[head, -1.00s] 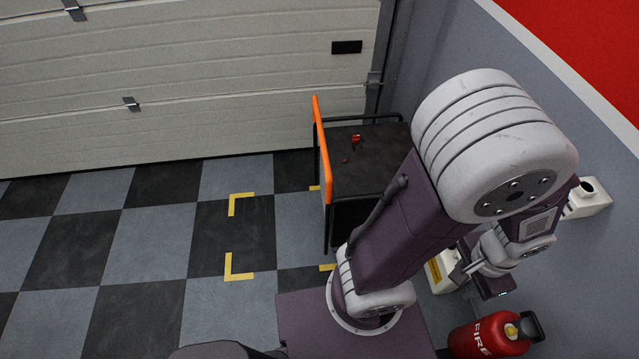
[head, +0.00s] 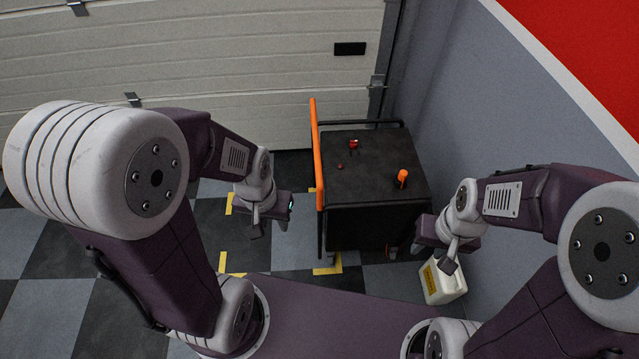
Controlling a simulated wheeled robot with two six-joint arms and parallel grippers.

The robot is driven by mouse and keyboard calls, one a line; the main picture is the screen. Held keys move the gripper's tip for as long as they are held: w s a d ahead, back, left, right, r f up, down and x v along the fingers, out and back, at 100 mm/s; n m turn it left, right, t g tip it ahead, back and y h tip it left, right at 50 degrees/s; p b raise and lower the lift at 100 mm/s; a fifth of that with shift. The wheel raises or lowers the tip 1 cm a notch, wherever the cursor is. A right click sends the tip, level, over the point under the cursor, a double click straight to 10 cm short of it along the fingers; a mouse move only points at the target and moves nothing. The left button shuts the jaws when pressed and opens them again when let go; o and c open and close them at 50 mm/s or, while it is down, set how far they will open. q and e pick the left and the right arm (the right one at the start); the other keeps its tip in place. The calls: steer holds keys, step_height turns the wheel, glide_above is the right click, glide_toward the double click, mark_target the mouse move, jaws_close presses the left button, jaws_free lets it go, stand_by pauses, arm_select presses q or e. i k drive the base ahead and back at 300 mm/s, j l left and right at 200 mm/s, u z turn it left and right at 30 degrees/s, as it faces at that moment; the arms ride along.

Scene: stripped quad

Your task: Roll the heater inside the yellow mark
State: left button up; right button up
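The heater (head: 352,182) is a black box-shaped cart with an orange bar along its left side, a red knob and an orange knob on top. The yellow mark (head: 325,269) is a set of corner pieces on the checkered floor. The heater stands at its right side, mostly right of it, hiding part of the right corners. My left gripper (head: 270,226) is open and empty, pointing down left of the heater, apart from the orange bar. My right gripper (head: 435,256) points down just right of the heater; its fingers look apart and empty.
A white jug (head: 443,284) with a yellow label stands on the floor below my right gripper. The garage door (head: 240,70) is behind the heater, and a grey wall (head: 505,110) runs along the right. The floor inside the mark left of the heater is clear.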

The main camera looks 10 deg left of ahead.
mark_target(362, 204)
steer(key=i+j, duration=0.1)
steer(key=i, duration=0.35)
steer(key=i+j, duration=0.1)
steer(key=i, duration=0.35)
